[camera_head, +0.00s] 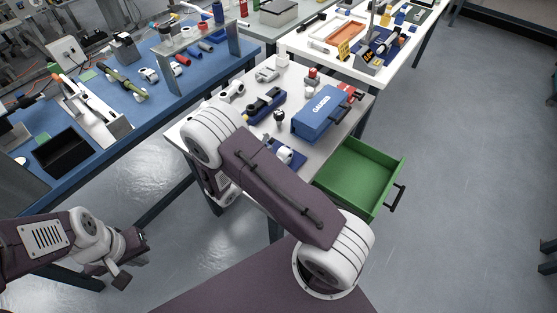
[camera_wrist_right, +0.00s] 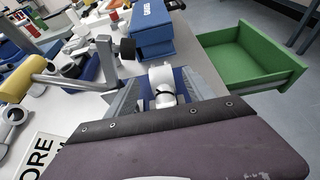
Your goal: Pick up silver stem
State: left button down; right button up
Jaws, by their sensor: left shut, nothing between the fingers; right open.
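A short, pale silver-white piece with a dark band, which looks like the silver stem (camera_wrist_right: 163,90), sits on a blue pad (camera_wrist_right: 181,84). In the head view the stem (camera_head: 286,156) shows near the front edge of the white table, just past my arm. My right gripper (camera_wrist_right: 164,76) is open, its grey fingers on either side of the stem; I cannot tell whether they touch it. In the head view my arm hides this gripper. My left gripper (camera_head: 128,262) is shut and empty, low at the left, away from the white table.
A blue toolbox (camera_head: 321,115) stands behind the stem. An open green drawer (camera_head: 358,176) juts out at right. In the wrist view, a grey post with a black knob (camera_wrist_right: 127,48) and a yellow-ended bar (camera_wrist_right: 22,80) stand left. A blue bench (camera_head: 152,115) holds tools.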

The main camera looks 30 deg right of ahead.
aim_at(283, 153)
jog(key=x, duration=0.3)
jog(key=shift+d+f, duration=0.1)
jog(key=shift+c, duration=0.6)
grip_shut()
